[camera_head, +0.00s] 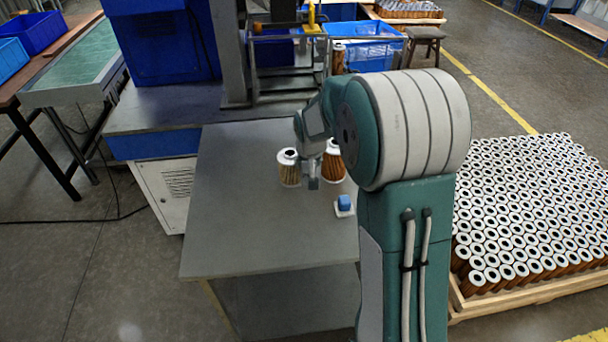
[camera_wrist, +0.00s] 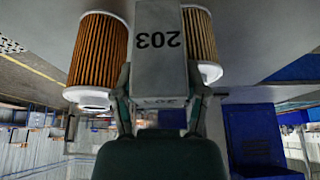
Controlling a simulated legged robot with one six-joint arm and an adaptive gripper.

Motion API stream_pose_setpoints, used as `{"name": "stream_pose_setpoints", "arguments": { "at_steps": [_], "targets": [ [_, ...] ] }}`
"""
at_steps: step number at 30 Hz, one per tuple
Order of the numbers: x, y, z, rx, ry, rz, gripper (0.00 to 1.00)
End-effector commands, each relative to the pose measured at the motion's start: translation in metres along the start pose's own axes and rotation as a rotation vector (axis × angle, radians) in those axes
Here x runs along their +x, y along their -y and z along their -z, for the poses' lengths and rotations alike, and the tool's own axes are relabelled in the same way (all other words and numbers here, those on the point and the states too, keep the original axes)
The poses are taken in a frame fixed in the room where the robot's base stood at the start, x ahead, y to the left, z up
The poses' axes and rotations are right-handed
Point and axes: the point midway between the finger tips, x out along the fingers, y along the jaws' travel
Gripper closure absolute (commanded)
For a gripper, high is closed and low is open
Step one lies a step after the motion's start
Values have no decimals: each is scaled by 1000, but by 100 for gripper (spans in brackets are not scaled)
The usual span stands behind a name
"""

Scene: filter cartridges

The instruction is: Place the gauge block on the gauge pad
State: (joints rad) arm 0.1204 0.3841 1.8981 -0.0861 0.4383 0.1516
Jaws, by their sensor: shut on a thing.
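The gauge block (camera_wrist: 160,70) is a light grey block marked 203. In the wrist view it stands between the two fingers of my gripper (camera_wrist: 160,104), which is shut on it. In the head view my gripper (camera_head: 313,171) is over the grey table, between two filter cartridges, with the grey block (camera_head: 313,184) below it. Whether the block touches the table is unclear. A small white square piece (camera_head: 345,211) with a blue piece (camera_head: 344,201) on it is just right of the block. I cannot tell for certain whether this is the gauge pad.
A cartridge (camera_head: 289,170) stands close left of my gripper and another (camera_head: 333,163) close right and behind. Both also show in the wrist view (camera_wrist: 98,52) (camera_wrist: 202,40). The table (camera_head: 235,220) is clear at left and front. A pallet of cartridges (camera_head: 535,205) is at right.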

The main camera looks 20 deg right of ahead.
Motion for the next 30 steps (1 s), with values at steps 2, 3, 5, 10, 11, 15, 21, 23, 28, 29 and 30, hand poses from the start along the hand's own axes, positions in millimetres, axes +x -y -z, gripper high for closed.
{"name": "stream_pose_setpoints", "arguments": {
  "at_steps": [2, 3, 5, 10, 11, 15, 21, 23, 28, 29, 30],
  "targets": [
    [9, 0, -4, 0, 0, 0, 100],
    [12, 0, -5, 0, -1, 0, 100],
    [15, 0, -6, 0, -2, 0, 100],
    [35, 0, -16, 0, 1, 0, 100],
    [39, 0, -17, 0, 0, 0, 100],
    [47, 0, -21, 0, -3, 0, 100],
    [47, 0, -21, 0, -3, 0, 100],
    [48, 0, -22, 0, -1, 0, 34],
    [48, 0, -22, 0, -1, 0, 9],
    [48, 0, -22, 0, -1, 0, 9],
    [48, 0, -22, 0, -1, 0, 9]
  ]
}}
